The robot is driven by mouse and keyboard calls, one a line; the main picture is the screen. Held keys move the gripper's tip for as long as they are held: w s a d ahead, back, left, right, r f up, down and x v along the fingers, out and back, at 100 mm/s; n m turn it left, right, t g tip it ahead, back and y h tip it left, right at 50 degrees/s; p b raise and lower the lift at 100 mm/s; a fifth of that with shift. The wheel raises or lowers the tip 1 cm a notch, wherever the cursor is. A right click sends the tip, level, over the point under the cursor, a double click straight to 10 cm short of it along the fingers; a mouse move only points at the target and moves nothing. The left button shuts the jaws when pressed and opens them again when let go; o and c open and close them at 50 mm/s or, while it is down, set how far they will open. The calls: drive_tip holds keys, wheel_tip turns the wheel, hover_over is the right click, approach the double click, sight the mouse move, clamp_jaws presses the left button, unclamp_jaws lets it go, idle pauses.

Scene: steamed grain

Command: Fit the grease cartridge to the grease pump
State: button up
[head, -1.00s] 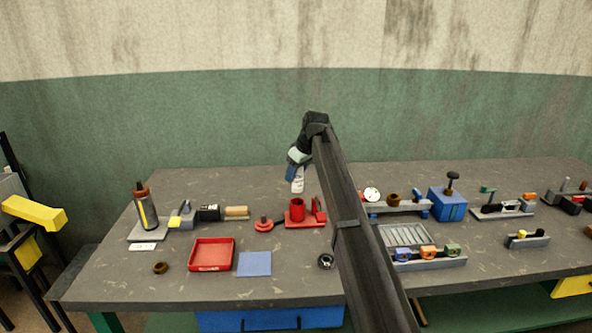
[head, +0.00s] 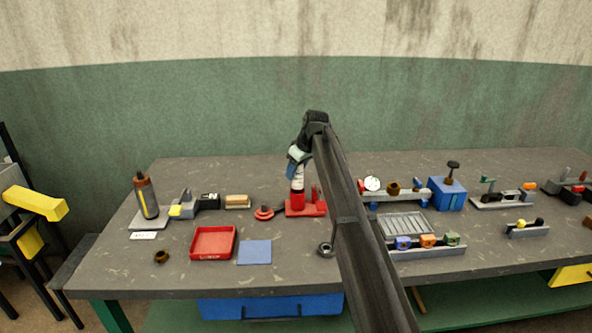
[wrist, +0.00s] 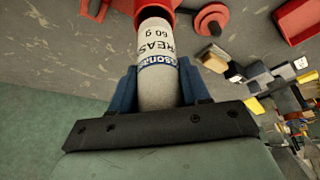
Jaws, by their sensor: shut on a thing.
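The grease cartridge (wrist: 157,62) is a white cylinder with "GREAS" and "60 g" printed on it and a blue band. My gripper (wrist: 158,85) is shut on it, with blue fingers on both sides. In the head view the cartridge (head: 298,184) is upright above the red grease pump (head: 305,208), its lower end at the pump's red cup. In the wrist view its far end meets the red cup (wrist: 155,8) and is hidden inside or behind the rim. I cannot tell how deep it sits. My gripper also shows in the head view (head: 296,172).
A red disc part (head: 264,213) lies just left of the pump. Further left are a red tray (head: 212,243), a blue mat (head: 255,252) and a dark bottle (head: 146,197) on a stand. A gauge fixture (head: 372,184) stands to the right. The table behind the pump is clear.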

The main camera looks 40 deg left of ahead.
sight(296, 180)
drive_tip(key=shift+f, duration=2.5)
idle(2.0)
drive_tip(key=shift+r, duration=0.25)
idle(3.2)
